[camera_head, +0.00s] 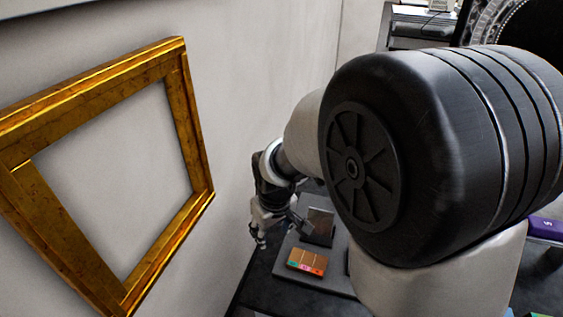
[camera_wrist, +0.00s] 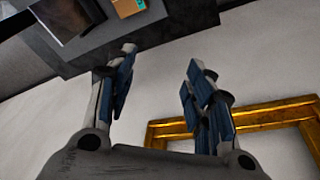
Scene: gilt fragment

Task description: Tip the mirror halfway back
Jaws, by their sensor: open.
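A small dark rectangular panel (camera_head: 318,226), which looks like the mirror, stands on a grey board on the dark table in the head view. In the wrist view the panel (camera_wrist: 66,16) shows at the top left, cut by the edge. Its exact tilt is hard to tell. My gripper (camera_head: 260,238) is left of the panel, near the wall, apart from it. In the wrist view my gripper (camera_wrist: 162,60) is open, with nothing between its fingers.
An orange-brown box (camera_head: 306,262) with coloured labels lies in front of the panel. A gold frame (camera_head: 190,125) hangs on the grey wall at left; its inside looks like bare wall. My arm hides much of the table's right side. A purple object (camera_head: 547,228) lies far right.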

